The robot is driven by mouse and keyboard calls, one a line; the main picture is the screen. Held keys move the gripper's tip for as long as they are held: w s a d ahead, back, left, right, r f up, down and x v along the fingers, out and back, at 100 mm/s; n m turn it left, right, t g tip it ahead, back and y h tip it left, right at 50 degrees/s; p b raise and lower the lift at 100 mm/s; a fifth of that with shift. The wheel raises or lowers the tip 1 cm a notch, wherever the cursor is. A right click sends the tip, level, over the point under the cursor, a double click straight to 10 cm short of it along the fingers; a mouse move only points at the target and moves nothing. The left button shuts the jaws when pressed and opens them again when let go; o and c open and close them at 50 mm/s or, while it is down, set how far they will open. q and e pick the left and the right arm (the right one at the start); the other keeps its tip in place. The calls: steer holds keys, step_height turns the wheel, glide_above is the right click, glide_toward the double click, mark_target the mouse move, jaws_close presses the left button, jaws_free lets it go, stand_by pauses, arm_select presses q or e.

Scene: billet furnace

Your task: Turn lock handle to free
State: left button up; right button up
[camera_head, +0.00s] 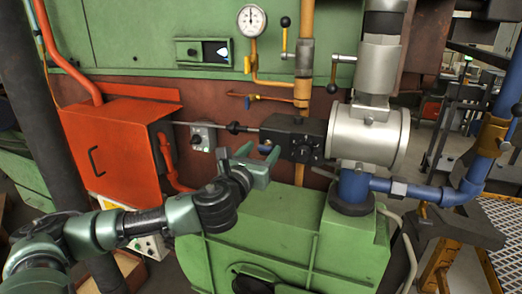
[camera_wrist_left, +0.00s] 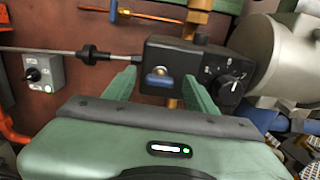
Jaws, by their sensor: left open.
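A black actuator box (camera_head: 300,140) is fixed in front of the rust-brown wall, left of a silver cylinder. It also shows in the left wrist view (camera_wrist_left: 205,58). A small blue handle (camera_wrist_left: 158,78) sits low on the box's left front face, and I take it to be the lock handle. In the head view only a bit of its blue (camera_head: 265,149) shows near my fingers. My left gripper (camera_head: 258,157) is open in front of the box. In the left wrist view its two green fingers (camera_wrist_left: 160,88) stand either side of the blue handle. I cannot tell whether they touch anything. My right gripper is not in view.
A black dial (camera_wrist_left: 230,88) is right of the handle on the box. A thin rod (camera_head: 220,126) enters from the left. The silver cylinder (camera_head: 368,135) and blue pipe (camera_head: 355,185) stand close right. A green housing (camera_head: 290,235) lies below, an orange-red box (camera_head: 115,145) left.

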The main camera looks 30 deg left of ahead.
arm_select(q)
steer(key=shift+c, duration=1.2)
jaws_close()
